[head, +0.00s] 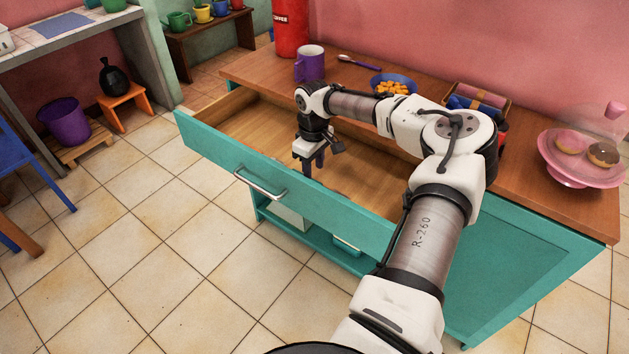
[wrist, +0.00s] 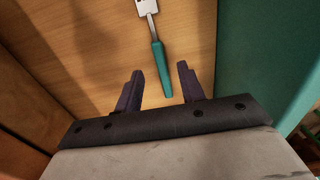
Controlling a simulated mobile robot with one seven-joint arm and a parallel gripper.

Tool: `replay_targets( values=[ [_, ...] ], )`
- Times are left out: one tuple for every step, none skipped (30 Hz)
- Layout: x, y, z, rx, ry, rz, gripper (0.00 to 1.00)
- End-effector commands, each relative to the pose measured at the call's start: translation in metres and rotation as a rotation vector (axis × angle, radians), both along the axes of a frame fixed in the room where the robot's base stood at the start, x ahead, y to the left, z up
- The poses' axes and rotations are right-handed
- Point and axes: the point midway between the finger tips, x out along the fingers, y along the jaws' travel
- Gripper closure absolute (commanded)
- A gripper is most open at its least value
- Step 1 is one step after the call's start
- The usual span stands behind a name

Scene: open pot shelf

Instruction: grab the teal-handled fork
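The teal-handled fork (wrist: 158,62) lies on the wooden drawer floor in the wrist view. Its teal handle points toward my gripper, and its metal head is cut off by the top edge. My gripper (wrist: 158,82) is open, with its two dark fingers apart. The end of the handle appears between the fingertips in the picture, with nothing gripped. In the head view my gripper (head: 314,168) points down inside the open teal drawer (head: 285,180). I cannot make out the fork in the head view.
The drawer's front wall stands close beside my gripper, with a metal handle (head: 260,184) outside. On the wooden countertop are a purple mug (head: 309,64), a blue bowl (head: 394,84) of orange pieces, a purple-handled utensil (head: 359,63) and a pink cake stand (head: 580,172).

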Motion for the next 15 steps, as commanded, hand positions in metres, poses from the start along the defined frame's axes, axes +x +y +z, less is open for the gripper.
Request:
replay_targets(
  values=[
    [-0.001,-0.001,-0.004,-0.004,0.000,0.002,0.61],
    [-0.002,-0.002,-0.008,-0.004,0.002,0.001,0.61],
    [-0.002,-0.003,-0.012,-0.004,0.000,0.000,0.61],
    [-0.002,-0.003,-0.017,-0.003,0.001,0.001,0.61],
    [-0.002,-0.002,-0.022,-0.002,0.000,0.001,0.61],
    [-0.002,-0.002,-0.027,-0.002,0.002,0.001,0.61],
    [-0.002,-0.002,-0.030,-0.001,0.001,0.001,0.61],
    [-0.002,-0.002,-0.032,-0.001,0.001,0.000,0.61],
    [-0.002,-0.003,-0.035,-0.001,0.001,0.000,0.61],
    [-0.002,-0.003,-0.036,-0.001,0.001,0.000,0.61],
    [-0.002,-0.003,-0.036,-0.001,-0.001,0.000,0.61],
    [-0.002,-0.003,-0.037,-0.001,-0.001,0.000,0.61],
    [-0.002,-0.003,-0.037,-0.001,-0.001,0.000,0.61],
    [-0.002,-0.003,-0.037,-0.001,-0.001,0.000,0.61],
    [-0.002,-0.003,-0.037,-0.001,-0.001,0.000,0.61]
  ],
)
